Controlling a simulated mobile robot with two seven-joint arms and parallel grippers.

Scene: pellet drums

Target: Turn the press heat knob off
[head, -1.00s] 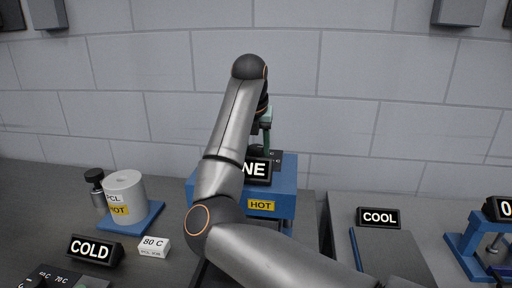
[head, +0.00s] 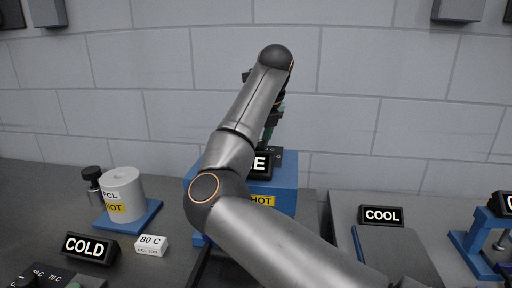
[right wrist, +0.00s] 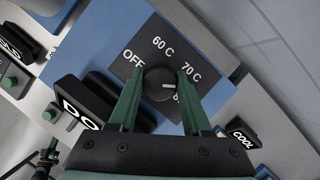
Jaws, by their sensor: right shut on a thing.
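The press (head: 287,172) is a blue block with a HOT label, partly hidden behind my right arm. In the right wrist view its dark dial plate carries OFF, 60 C, 70 C and a partly covered mark starting with 8. The round black heat knob (right wrist: 158,84) sits at the middle of the plate. Its white pointer line faces right, away from OFF, between 70 C and the covered mark. My right gripper (right wrist: 161,84) has its green fingers on either side of the knob and is shut on it. In the head view the right gripper (head: 268,132) is small and partly hidden. My left gripper is not in view.
A black sign (right wrist: 85,103), partly covered, stands beside the dial. A white drum (head: 123,192) stands on a blue plate at left, near a COLD sign (head: 89,248) and an 80 C block (head: 151,245). A COOL sign (head: 381,215) stands on the right bench.

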